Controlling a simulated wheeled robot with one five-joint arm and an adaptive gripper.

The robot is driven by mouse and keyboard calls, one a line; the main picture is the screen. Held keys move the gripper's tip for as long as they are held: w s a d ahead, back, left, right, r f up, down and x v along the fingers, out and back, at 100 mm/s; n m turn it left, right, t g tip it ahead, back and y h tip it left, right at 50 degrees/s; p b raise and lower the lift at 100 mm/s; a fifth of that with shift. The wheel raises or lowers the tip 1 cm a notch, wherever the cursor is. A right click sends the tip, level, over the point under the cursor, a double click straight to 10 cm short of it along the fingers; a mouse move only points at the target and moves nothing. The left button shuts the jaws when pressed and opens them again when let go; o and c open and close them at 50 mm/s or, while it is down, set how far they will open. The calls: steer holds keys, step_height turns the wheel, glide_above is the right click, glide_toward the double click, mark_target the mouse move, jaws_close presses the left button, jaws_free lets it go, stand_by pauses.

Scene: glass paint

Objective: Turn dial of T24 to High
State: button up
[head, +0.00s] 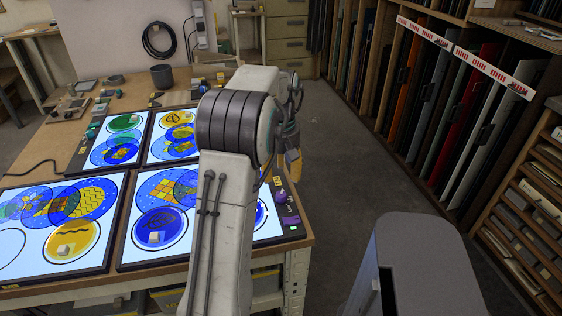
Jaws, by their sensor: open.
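Several lit light panels lie on the wooden table; I cannot read which one is T24. The front right panel (133,247) has a strip of controls on its right edge, partly behind my arm. On that strip are a yellow label (277,181), a small purple dial-like knob (281,195) and a green light (294,227). The dial's setting is too small to tell. My gripper (293,162) is open, pointing down with yellowish tips, and appears just beyond the table's right edge in the picture. It looks apart from the knob.
Round blue, green and yellow glass pieces lie on the panels, some with small pale blocks on them. A dark cup (162,77) and small boxes stand at the table's back. A rack of coloured sheets (462,125) lines the right wall. The grey floor (345,185) between is clear.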

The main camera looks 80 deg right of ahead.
steer(key=shift+r, duration=1.7)
